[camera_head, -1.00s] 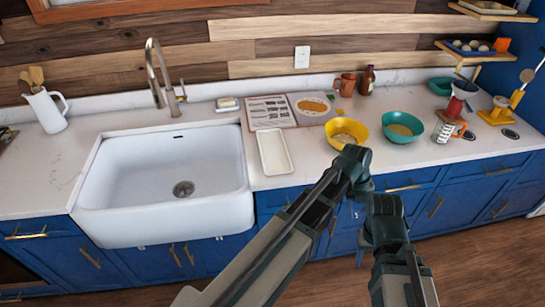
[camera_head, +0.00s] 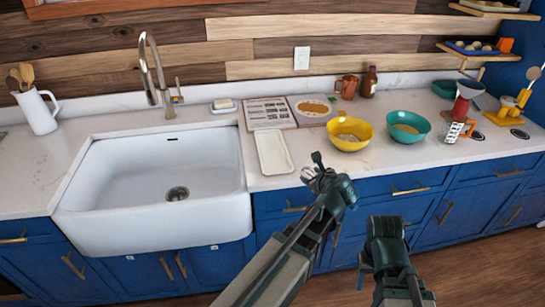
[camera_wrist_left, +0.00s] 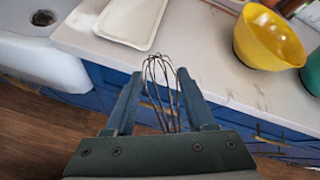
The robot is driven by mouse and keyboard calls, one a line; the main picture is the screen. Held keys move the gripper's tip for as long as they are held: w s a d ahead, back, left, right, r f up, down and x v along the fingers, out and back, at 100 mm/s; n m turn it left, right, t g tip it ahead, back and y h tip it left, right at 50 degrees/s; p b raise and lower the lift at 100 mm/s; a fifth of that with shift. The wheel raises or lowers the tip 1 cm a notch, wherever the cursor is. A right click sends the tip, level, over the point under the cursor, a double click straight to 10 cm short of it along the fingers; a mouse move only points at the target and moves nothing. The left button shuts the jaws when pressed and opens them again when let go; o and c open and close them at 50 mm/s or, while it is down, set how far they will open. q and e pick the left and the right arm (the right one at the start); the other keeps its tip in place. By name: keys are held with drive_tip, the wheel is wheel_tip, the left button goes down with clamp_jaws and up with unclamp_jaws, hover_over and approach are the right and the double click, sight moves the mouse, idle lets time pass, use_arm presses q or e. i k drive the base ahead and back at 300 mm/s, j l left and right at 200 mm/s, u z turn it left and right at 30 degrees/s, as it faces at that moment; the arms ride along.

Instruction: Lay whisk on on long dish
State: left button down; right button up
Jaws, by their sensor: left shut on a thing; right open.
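The long dish (camera_head: 263,153) is a white, shallow, empty tray lying on the counter to the right of the sink; it also shows at the top of the left wrist view (camera_wrist_left: 128,36). My left gripper (camera_head: 314,172) is shut on the whisk (camera_wrist_left: 160,72), a wire whisk whose loops point up and away between the fingers in the left wrist view. The gripper and whisk are near the counter's front edge, to the right of the dish and apart from it. My right gripper (camera_head: 385,228) is low, in front of the blue cabinets, and open; its fingertips are hard to see.
The white sink (camera_head: 155,185) lies left of the dish. An open book (camera_head: 268,112) lies behind the dish. A yellow bowl (camera_head: 349,134) and a teal bowl (camera_head: 408,127) stand to the right. A white pitcher (camera_head: 38,111) stands at far left.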

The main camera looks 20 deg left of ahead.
sight(272, 152)
drive_tip(key=i+j, duration=0.4)
drive_tip(key=j, duration=0.65)
drive_tip(key=i+u, duration=0.05)
